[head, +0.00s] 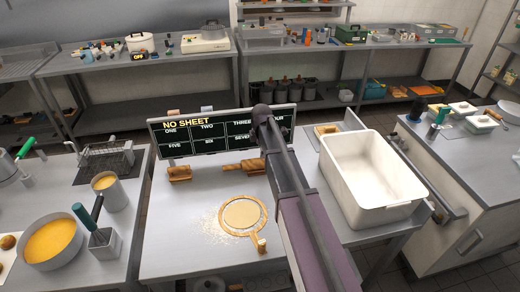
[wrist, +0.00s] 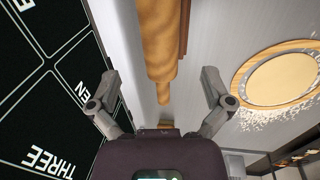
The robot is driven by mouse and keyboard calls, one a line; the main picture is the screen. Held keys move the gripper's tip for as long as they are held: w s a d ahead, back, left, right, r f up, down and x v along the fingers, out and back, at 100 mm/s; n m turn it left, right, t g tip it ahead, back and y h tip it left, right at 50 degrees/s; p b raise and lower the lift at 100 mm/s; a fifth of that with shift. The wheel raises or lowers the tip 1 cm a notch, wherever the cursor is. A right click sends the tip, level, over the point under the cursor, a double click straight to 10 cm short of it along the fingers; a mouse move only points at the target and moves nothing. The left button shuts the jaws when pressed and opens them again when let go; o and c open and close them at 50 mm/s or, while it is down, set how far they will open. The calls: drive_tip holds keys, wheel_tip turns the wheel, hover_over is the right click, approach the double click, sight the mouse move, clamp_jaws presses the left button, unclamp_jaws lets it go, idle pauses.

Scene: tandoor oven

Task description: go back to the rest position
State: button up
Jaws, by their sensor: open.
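My gripper (wrist: 160,76) is open, its two fingers spread apart with nothing held between them. A wooden rolling pin (wrist: 160,45) shows in the picture between the fingers; I cannot tell how far beyond them it is. In the head view the rolling pin (head: 238,169) lies in front of the black menu board, its right end close to my arm. My arm reaches forward over the table, and the gripper itself is hidden behind it there. A round wooden board (head: 258,233) with a flat dough disc (head: 242,214) lies on the table, with flour around it.
The menu board (head: 195,147) reads "NO SHEET" and stands close to my arm; it fills the left of the wrist view (wrist: 45,80). A wooden piece (head: 180,173) lies before it. A white bin (head: 372,180) stands to the right, a pot (head: 50,243) to the left.

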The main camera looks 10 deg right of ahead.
idle(0.4)
drive_tip(key=s+m+g, duration=0.1)
drive_tip(key=s+m, duration=1.7)
drive_tip(key=s, duration=0.9)
drive_tip(key=shift+s+f+g, duration=0.15)
drive_tip(key=shift+s+g, duration=0.15)
drive_tip(key=shift+g, duration=0.1)
